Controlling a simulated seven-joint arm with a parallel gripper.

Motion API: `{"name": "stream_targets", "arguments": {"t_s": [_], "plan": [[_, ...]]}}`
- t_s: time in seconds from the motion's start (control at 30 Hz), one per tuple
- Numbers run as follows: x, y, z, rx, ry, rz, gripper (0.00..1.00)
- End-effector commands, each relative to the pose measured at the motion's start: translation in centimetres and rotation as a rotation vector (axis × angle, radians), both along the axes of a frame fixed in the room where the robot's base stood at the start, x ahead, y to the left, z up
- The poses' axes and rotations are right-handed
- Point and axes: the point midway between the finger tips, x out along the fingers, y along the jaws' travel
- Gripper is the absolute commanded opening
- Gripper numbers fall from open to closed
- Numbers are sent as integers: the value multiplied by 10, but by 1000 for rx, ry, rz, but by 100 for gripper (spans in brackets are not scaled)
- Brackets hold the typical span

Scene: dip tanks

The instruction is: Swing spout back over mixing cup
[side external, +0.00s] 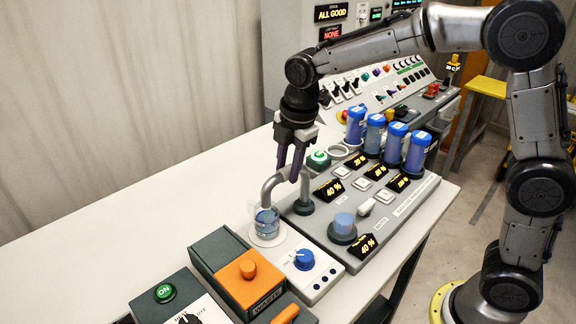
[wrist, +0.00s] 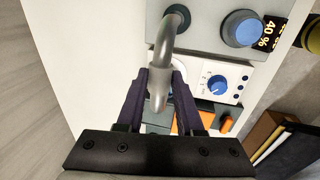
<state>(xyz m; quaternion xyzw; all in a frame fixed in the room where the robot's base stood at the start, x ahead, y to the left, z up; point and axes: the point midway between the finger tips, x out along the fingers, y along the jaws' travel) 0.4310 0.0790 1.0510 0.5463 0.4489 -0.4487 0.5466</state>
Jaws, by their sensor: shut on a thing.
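The spout (side external: 269,187) is a grey curved pipe rising from a dark round base on the grey panel. Its outlet end points down over the mixing cup (side external: 267,223), a clear cup with blue liquid on a white round pad. My gripper (side external: 288,172) points down at the spout's arch. In the wrist view the spout (wrist: 163,60) runs between the two dark fingers of my gripper (wrist: 160,80), which are shut on it. The cup is mostly hidden behind the spout and fingers in the wrist view.
Several blue-capped cylinders (side external: 395,140) stand on the panel to the right. The white table (side external: 130,215) is clear at left.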

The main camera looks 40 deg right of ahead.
Motion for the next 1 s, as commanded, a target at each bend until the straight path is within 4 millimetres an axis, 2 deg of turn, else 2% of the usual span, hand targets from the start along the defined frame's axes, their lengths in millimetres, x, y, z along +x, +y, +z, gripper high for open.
{"name": "stream_targets", "arguments": {"t_s": [0.37,0.53,1.0], "plan": [[-1,0,2,1,-3,19,0],[-5,-1,2,0,-3,82,0],[-27,-9,2,2,-5,474,0]]}}
